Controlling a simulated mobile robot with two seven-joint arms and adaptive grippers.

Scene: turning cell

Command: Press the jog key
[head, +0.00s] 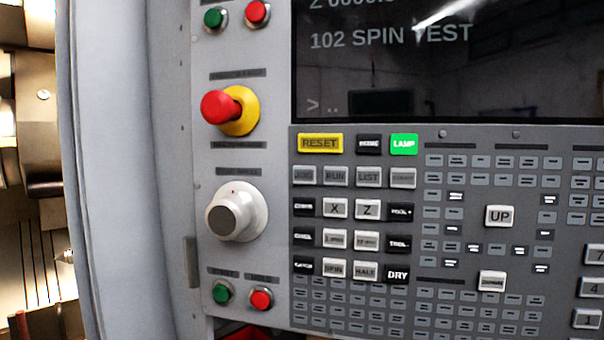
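The control panel (460,139) fills the right of the head view, with its keypad below the screen. A grey key (304,175) at the left end of the row under the yellow RESET key (320,143) has a faint label that looks like JOG. The RUN key (335,176) and LIST key (368,177) are to its right, in the same grey. Nothing covers these keys. Neither of my grippers is in view.
The screen (450,65) shows "102 SPIN TEST". The LAMP key (404,144) is green. Left of the keypad, a red mushroom button (220,107) and a round knob (236,212) stick out. An unclear red thing (250,333) shows at the bottom edge.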

